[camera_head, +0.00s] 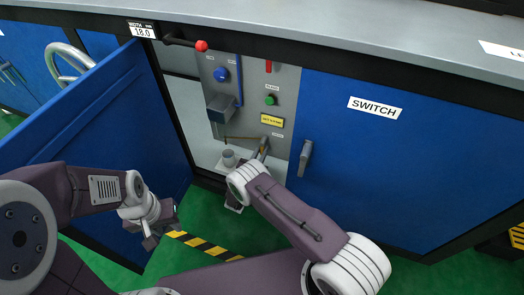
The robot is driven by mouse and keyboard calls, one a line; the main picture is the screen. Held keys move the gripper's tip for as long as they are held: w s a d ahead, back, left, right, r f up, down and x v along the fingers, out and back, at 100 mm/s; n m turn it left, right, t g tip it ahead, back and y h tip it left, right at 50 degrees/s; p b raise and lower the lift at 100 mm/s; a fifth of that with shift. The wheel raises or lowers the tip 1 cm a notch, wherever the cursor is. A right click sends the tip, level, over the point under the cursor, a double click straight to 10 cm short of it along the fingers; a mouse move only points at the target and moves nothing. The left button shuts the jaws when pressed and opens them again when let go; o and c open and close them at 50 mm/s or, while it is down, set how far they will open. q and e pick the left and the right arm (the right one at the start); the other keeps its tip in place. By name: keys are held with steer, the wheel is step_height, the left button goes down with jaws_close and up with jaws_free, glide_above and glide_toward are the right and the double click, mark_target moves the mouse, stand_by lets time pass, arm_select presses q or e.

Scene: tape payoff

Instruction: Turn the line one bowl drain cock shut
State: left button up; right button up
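The panel (286,83) inside the open bay carries a grey box-shaped bowl (219,108) with a thin brass-coloured lever (240,137) below it, which looks like the drain cock. The lever lies roughly level, its right end close to my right gripper (262,147). The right gripper is small and seen from behind its wrist, so I cannot tell whether it touches the lever or how its fingers stand. A small grey cup (228,158) stands below the lever. My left gripper (160,228) hangs low at left, in front of the open blue door, with its finger gap unclear.
The open blue door (95,125) blocks the left side. The panel also holds a blue knob (221,75), a red handle (268,66) and a green button (270,100). A red-ended lever (201,46) juts from the bench edge. The closed SWITCH door (420,150) is at right.

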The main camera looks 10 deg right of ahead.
steer(key=o, duration=0.3)
steer(key=shift+s+a+r, duration=0.15)
steer(key=shift+s+a, duration=0.05)
steer(key=p+v, duration=0.4)
steer(key=v, duration=0.4)
steer(key=shift+s, duration=0.2)
steer(key=shift+a, duration=0.2)
